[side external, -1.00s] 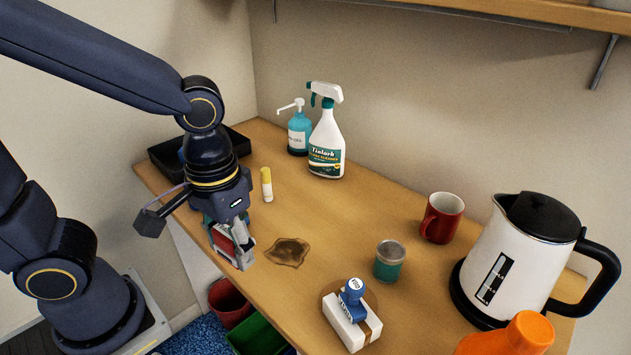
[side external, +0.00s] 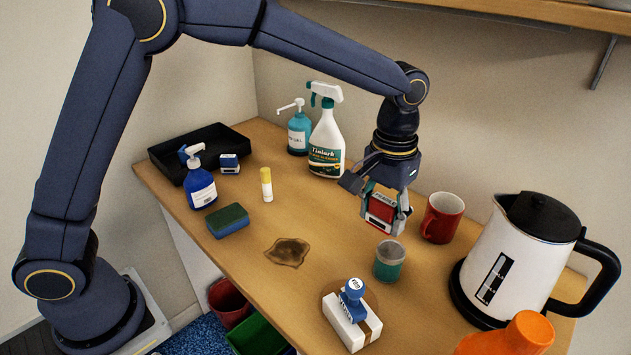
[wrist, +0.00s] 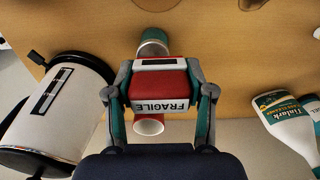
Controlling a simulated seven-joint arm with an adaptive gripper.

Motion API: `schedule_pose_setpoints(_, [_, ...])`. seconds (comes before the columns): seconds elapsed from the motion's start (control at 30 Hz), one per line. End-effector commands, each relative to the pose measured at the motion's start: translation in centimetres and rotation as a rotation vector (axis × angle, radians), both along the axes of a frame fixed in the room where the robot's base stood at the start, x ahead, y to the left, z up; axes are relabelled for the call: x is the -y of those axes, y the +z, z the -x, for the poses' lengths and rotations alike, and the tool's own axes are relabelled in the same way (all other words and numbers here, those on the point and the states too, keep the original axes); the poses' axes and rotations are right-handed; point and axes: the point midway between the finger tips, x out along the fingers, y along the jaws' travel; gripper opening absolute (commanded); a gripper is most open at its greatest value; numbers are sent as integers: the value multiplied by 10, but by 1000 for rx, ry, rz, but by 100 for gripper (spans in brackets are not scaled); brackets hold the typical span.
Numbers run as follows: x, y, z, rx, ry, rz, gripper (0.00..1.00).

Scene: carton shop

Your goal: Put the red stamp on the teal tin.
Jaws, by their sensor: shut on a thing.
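The red stamp (side external: 381,210), with a "FRAGILE" label, is held between the fingers of my gripper (side external: 387,213). In the wrist view the stamp (wrist: 160,79) sits between both fingers, label side toward the camera. The teal tin (side external: 389,263) stands upright on the table, below and slightly nearer the side camera than the stamp. The tin (wrist: 153,38) also shows in the wrist view just beyond the stamp, partly hidden by it. The stamp appears above the table and apart from the tin.
A red mug (side external: 442,219) stands close to the right of my gripper, and a kettle (side external: 517,262) farther right. A blue stamp (side external: 352,298) rests on a white box (side external: 349,328) in front. A spray bottle (side external: 327,145) stands behind left.

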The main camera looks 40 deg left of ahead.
Motion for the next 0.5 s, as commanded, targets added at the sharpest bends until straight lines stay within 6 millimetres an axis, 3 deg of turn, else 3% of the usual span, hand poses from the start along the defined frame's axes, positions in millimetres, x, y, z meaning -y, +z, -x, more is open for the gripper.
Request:
schedule_pose_setpoints(0.1, [6, -23, -16, -1, 0, -1, 18])
schedule_pose_setpoints(0.2, [10, -33, -25, 0, -1, 0, 18])
schedule_pose_setpoints(0.37, [12, -41, -31, 1, -1, 0, 18])
schedule_pose_setpoints(0.5, [13, -59, -34, -2, -1, -2, 18])
